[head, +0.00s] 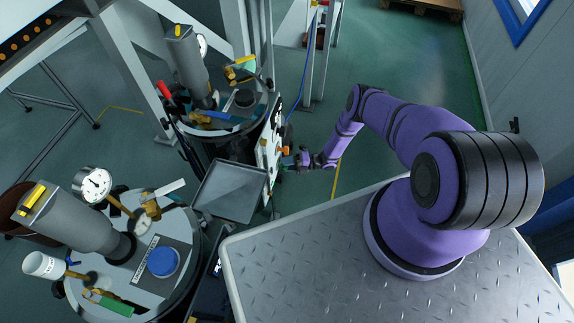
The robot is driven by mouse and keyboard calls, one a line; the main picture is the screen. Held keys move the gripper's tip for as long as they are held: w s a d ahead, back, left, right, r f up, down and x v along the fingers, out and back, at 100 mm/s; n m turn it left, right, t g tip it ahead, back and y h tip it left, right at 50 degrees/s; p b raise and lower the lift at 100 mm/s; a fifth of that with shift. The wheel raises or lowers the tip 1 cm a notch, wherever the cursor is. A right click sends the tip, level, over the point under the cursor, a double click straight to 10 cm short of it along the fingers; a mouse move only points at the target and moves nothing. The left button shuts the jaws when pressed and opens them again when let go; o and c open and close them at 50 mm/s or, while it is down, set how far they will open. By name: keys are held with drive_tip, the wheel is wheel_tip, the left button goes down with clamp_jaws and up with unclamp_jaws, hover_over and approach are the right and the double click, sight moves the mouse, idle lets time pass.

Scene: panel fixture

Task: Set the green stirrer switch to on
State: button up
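A pale control panel (265,158) stands near the picture's middle, seen almost edge-on, so its face and labels cannot be read. A small orange part (284,150) sticks out from its right side. I cannot make out the green stirrer switch for certain; it is too small or hidden behind my gripper. My gripper (291,162), at the end of the purple arm, is right at the panel's face, beside the orange part. Its fingers are too small to tell whether they are open or shut, or whether they touch anything.
A grey tray (229,191) sits left of the panel. Two vessels with gauges and valves stand behind (243,117) and at lower left (173,262). White frame posts (311,65) rise behind the panel. Open green floor (420,75) lies beyond my arm.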

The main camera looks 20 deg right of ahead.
drive_tip(key=shift+s, duration=0.1)
drive_tip(key=v, duration=1)
drive_tip(key=shift+d, duration=0.35)
